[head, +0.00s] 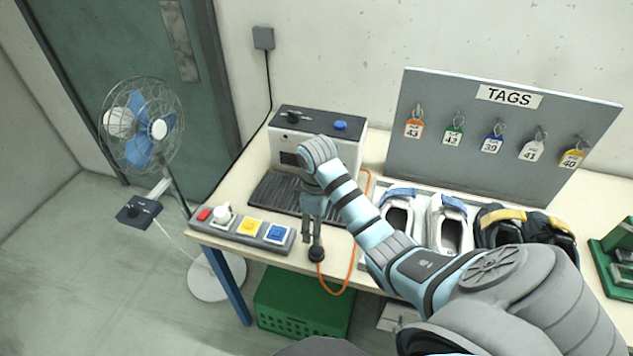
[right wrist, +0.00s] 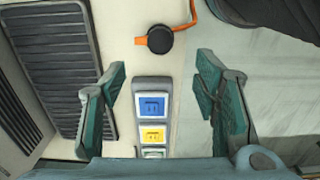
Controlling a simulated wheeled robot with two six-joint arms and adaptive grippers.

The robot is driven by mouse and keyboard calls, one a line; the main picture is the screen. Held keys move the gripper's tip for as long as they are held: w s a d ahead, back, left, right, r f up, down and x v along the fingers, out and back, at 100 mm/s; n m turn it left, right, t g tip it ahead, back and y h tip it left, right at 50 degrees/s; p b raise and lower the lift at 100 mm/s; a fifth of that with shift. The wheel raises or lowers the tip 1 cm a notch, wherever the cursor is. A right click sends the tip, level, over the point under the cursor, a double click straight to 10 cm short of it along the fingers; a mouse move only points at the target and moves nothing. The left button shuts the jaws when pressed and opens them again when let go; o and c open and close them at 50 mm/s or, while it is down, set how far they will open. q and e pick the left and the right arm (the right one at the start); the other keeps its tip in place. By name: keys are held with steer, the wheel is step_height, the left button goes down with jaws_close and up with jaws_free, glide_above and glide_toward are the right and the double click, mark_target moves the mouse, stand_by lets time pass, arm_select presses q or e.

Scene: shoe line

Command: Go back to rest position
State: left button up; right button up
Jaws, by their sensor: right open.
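My right gripper (head: 312,232) is open and points down near the front edge of the table, in front of the grey machine. In the right wrist view its two fingers (right wrist: 161,72) stand wide apart with nothing held between them. A black round plug-like piece (head: 317,254) on an orange cable shows just below the fingers in the head view. The same black piece (right wrist: 160,40) lies ahead of the fingertips in the right wrist view, outside the grip. My left gripper is not in view.
A button panel (head: 208,227) with blue, yellow and red buttons sits at the table's front left. The machine (head: 352,143) stands behind. Shoes (head: 449,232) are at the right, below the tag board (head: 452,150). A fan (head: 140,125) and green crate (head: 300,305) stand on the floor.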

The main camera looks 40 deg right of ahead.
steer(key=shift+r, duration=0.15)
stand_by(0.3)
steer(key=s+a+f+m+t, duration=0.1)
steer(key=s+a+f, duration=0.15)
steer(key=s, duration=0.25)
steer(key=s+a+f+m+t, duration=0.1)
steer(key=s+a+f, duration=0.1)
steer(key=s+f, duration=0.25)
steer(key=s+a+r+m+t+h, duration=0.1)
steer(key=s+a+m, duration=0.1)
steer(key=s, duration=0.4)
steer(key=s+a+r+m+t, duration=0.1)
steer(key=s+m, duration=0.1)
steer(key=s, duration=0.4)
step_height(320, 180, down, 24)
steer(key=s+d+g+b, duration=0.2)
steer(key=b, duration=0.2)
steer(key=s+f+b, duration=0.2)
steer(key=s+f, duration=1.1)
steer(key=shift+s+d+f+m+g, duration=0.15)
steer(key=shift+s+m+g, duration=0.15)
steer(key=shift+g, duration=0.1)
